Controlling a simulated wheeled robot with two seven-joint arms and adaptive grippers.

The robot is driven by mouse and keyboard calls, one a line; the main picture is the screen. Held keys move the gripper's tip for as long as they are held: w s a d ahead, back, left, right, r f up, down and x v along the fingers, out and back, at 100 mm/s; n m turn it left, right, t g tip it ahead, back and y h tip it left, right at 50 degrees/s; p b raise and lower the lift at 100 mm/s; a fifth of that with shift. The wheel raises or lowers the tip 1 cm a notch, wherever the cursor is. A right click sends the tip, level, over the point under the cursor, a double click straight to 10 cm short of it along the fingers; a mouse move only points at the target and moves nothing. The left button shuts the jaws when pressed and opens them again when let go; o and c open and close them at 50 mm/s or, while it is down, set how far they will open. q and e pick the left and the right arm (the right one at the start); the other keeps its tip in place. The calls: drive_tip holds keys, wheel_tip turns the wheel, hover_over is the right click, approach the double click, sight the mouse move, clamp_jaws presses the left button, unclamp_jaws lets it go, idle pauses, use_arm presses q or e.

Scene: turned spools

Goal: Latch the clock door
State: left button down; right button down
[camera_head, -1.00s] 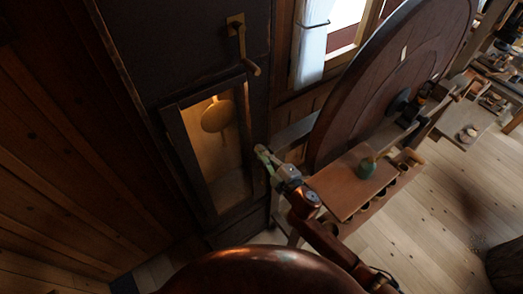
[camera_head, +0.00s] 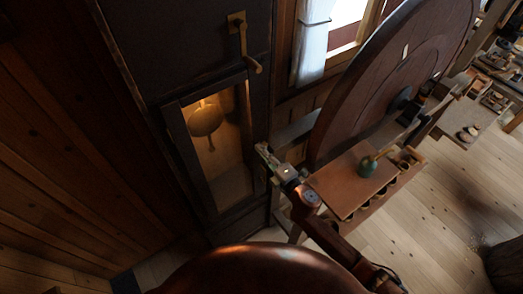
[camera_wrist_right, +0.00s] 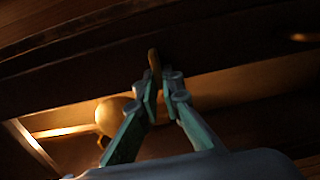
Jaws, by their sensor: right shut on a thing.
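The dark clock door (camera_head: 188,150) has a glass pane, and a round brass pendulum bob (camera_head: 205,120) shows behind it. The door appears to lie in its frame; a small gap cannot be ruled out. My right gripper (camera_head: 262,150) is at the door's right edge. In the right wrist view, my right gripper's green fingers (camera_wrist_right: 160,92) are shut on a small brass latch piece (camera_wrist_right: 154,62) standing out from the dark door edge. The bob also shows there (camera_wrist_right: 112,115), left of the fingers. My left gripper is not in view.
A brass crank handle (camera_head: 250,50) sticks out from a plate above the door. Open floor (camera_head: 430,225) lies at the lower right.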

drive_tip(key=c, duration=2.1)
unclamp_jaws()
